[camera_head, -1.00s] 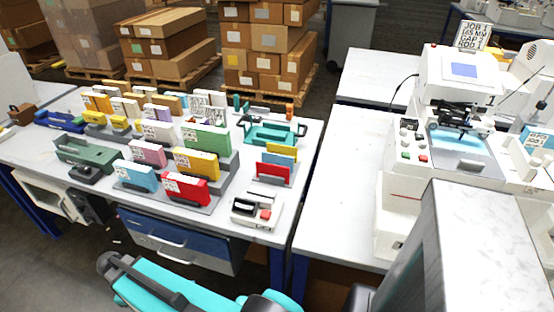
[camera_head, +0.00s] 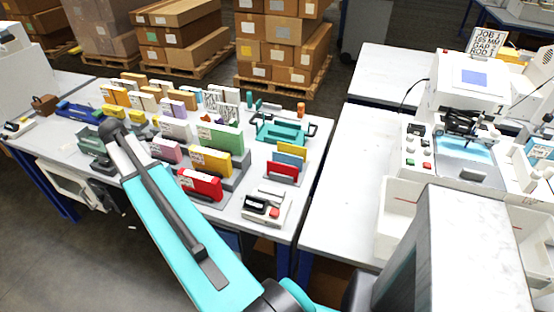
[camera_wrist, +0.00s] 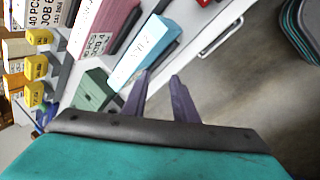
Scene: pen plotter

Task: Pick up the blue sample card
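In the head view a blue card (camera_head: 289,159) stands between a yellow card (camera_head: 293,148) and a red card (camera_head: 282,169) in a small grey rack at the table's right side. A separate light blue labelled pack (camera_wrist: 148,48) shows in the wrist view, just beyond my fingertips; my arm hides it in the head view. My gripper (camera_wrist: 161,76) is open, its two dark fingers apart with nothing between them. The right-hand card rack is not seen in the wrist view. I cannot make out my gripper in the head view.
Several coloured packs stand in rows on the table, among them a green pack (camera_head: 220,138) and a larger red pack (camera_head: 200,184). A white device (camera_head: 264,207) sits at the front right corner. The right-hand table (camera_head: 335,190) has clear room left of the plotter (camera_head: 462,85).

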